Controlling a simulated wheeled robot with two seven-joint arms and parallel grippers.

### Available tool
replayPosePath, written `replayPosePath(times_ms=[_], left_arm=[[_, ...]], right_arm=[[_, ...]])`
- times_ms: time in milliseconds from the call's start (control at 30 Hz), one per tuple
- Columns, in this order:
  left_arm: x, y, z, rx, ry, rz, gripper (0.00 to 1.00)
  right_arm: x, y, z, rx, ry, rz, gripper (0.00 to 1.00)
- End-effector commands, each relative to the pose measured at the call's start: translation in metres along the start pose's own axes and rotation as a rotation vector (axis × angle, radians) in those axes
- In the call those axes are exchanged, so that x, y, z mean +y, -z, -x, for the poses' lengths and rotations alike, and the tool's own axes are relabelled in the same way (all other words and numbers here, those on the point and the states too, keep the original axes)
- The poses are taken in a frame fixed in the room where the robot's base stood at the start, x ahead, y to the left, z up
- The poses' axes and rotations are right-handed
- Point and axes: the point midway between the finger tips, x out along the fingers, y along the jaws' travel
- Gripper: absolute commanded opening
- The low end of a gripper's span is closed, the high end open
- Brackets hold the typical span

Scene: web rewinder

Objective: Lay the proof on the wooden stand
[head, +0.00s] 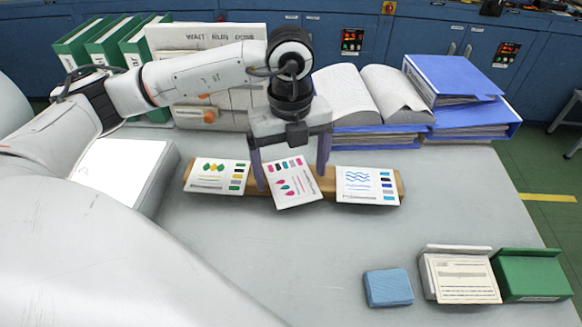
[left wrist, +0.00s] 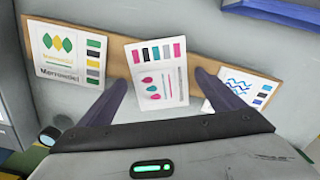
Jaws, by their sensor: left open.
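A long wooden stand (head: 328,186) lies across the table, with three printed cards on it. The left card (head: 217,176) has green and yellow shapes, and the right card (head: 368,185) has blue waves. The middle card (head: 291,186), with pink drops and colour swatches, sits slightly turned against the stand. My left gripper (head: 292,175) is open above the stand, with one finger on each side of the middle card. In the left wrist view, the middle card (left wrist: 158,75) shows between the spread fingers, with gaps at its sides. My right gripper is not in view.
Green binders (head: 85,42) and a panel board (head: 215,38) stand at the back left. An open book (head: 345,92) and blue binders (head: 455,80) are at the back right. A blue pad (head: 388,288) and card holders (head: 530,278) lie front right. The front middle is clear.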

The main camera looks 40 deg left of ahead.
Motion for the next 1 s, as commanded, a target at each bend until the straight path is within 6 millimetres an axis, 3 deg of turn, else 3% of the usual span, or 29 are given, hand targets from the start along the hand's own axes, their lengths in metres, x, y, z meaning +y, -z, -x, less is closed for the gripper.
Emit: replayPosePath(times_ms=[167, 633, 800, 1000], left_arm=[[-0.001, 0.0, 0.012, -0.001, 0.003, 0.001, 0.88], [-0.001, 0.0, 0.107, 0.0, 0.004, 0.0, 0.88], [-0.001, 0.0, 0.121, 0.001, 0.001, -0.001, 0.88], [0.0, 0.0, 0.124, 0.002, 0.0, 0.0, 0.88]], right_arm=[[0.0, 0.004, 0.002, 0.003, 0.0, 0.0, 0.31], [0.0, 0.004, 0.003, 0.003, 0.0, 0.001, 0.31], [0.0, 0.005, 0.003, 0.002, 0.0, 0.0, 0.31], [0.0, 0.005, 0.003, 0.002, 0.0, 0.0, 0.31]])
